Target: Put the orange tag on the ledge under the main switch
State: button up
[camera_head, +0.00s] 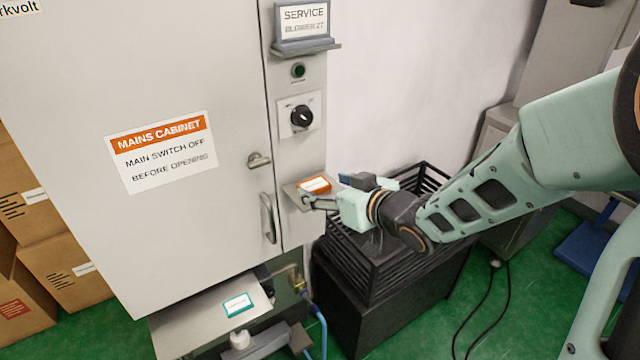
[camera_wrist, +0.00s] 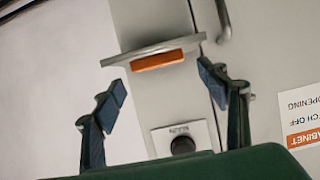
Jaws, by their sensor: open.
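The orange tag (camera_head: 315,185), with a white face, lies on the small grey ledge (camera_head: 294,195) below the black main switch (camera_head: 301,117) on the cabinet's narrow right panel. My gripper (camera_head: 322,194) is at the ledge's right side. In the upside-down wrist view, my gripper (camera_wrist: 162,84) is open and empty, its two fingers spread wide. The orange tag (camera_wrist: 158,60) shows edge-on against the ledge (camera_wrist: 125,55), between and beyond the fingertips, with no visible contact. The switch (camera_wrist: 183,145) is partly hidden by my gripper's body.
A teal-edged tag (camera_head: 238,304) lies on a lower grey shelf (camera_head: 180,330). The cabinet handle (camera_head: 268,218) sticks out left of the ledge. A black crate (camera_head: 385,270) stands below my gripper. A service sign (camera_head: 304,18) sits on an upper ledge.

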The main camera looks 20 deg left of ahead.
jog(key=p+v, duration=0.1)
jog(key=v, duration=0.7)
jog(key=shift+s+d+r, duration=0.2)
jog(key=shift+s+d, duration=0.05)
jog(key=shift+w, duration=0.1)
